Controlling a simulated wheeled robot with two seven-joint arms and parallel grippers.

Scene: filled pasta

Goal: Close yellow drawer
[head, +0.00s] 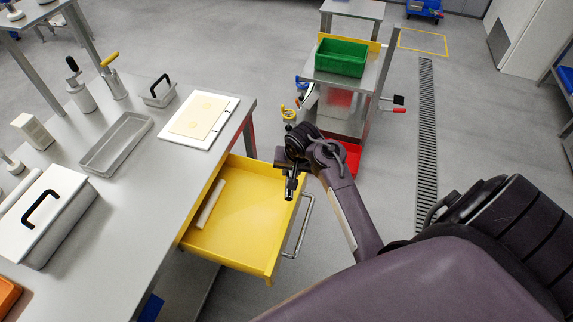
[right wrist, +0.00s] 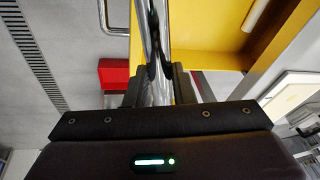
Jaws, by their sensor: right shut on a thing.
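The yellow drawer (head: 235,225) is pulled out from under the left worktable. Its metal bar handle (head: 300,228) is on its right-hand front and also shows at the top of the right wrist view (right wrist: 112,32). My right gripper (head: 290,190) is over the drawer's front edge near the far corner. My left gripper is out of view.
A pale rolled bar (head: 210,204) lies in the drawer. The worktable (head: 160,210) carries a grey tray (head: 115,143), a white board (head: 225,112) and a lidded box (head: 45,210). A cart with a green bin (head: 341,58) stands beyond.

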